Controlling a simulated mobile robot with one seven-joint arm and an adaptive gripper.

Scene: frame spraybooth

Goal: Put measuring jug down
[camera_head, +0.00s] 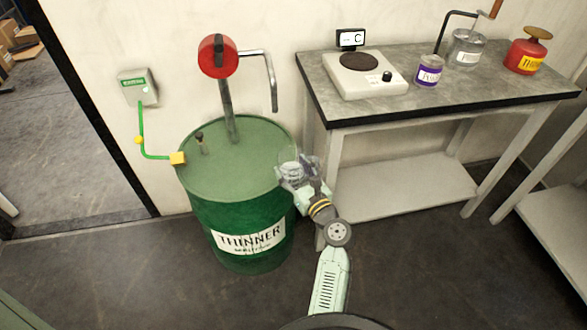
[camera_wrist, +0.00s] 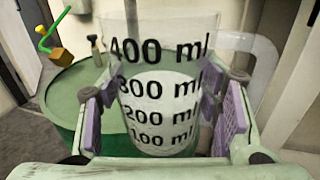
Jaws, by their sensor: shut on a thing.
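The measuring jug (camera_wrist: 165,95) is clear, with black marks from 100 ml to 400 ml, and fills the middle of the wrist view. What looks like clear or pale liquid shows in its lower part, up to about the 300 ml mark. My gripper (camera_wrist: 160,112) is shut on the jug, a purple pad on each side of it. In the head view my gripper (camera_head: 291,166) is at the right edge of the green thinner drum (camera_head: 230,160), and the jug is hard to make out there. I cannot tell whether the jug touches the drum top.
A red-topped crank pump (camera_head: 217,57) stands on the drum. A green cable clamps to the drum rim.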

